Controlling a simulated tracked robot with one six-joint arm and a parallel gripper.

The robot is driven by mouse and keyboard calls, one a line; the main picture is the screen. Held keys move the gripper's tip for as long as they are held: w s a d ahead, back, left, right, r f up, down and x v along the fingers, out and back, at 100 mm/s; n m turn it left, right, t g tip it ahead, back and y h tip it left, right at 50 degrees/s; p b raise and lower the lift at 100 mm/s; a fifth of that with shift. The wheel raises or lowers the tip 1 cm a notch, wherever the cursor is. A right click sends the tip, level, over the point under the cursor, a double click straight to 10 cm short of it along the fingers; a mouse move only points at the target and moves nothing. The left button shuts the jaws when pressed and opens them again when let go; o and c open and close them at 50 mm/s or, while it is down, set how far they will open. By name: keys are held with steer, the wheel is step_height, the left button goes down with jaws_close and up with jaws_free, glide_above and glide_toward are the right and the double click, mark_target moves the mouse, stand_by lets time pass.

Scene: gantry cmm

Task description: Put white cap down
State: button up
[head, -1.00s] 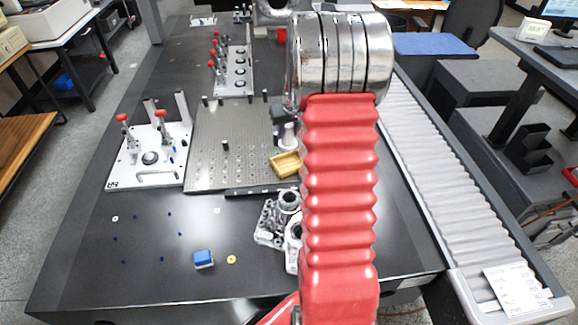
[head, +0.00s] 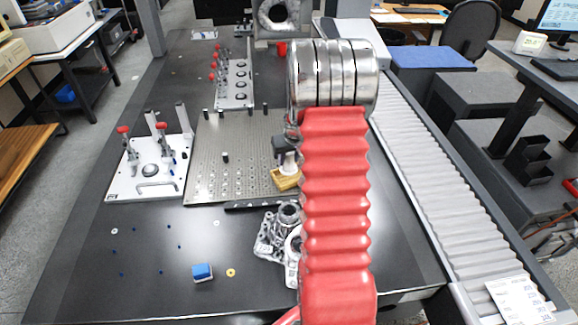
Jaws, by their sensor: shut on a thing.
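The white cap (head: 290,160) shows at the left edge of my red arm sleeve, partly hidden by it. My gripper (head: 287,153), dark and small in the head view, is shut on the cap from above. The cap is upright over the small yellow tray (head: 285,184) and overlaps its back part in the picture. I cannot tell whether the cap touches the tray's floor. The tray sits at the right side of the perforated metal plate (head: 215,168).
Metal castings (head: 272,238) stand in front of the tray. A white fixture with red-handled clamps (head: 130,188) is at left. A roller conveyor (head: 440,190) runs along the right. The dark table's front left is mostly clear.

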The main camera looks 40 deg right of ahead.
mark_target(289, 166)
steer(key=shift+f, duration=1.85)
steer(key=o, duration=1)
steer(key=v, duration=1.2)
steer(key=shift+s, duration=0.1)
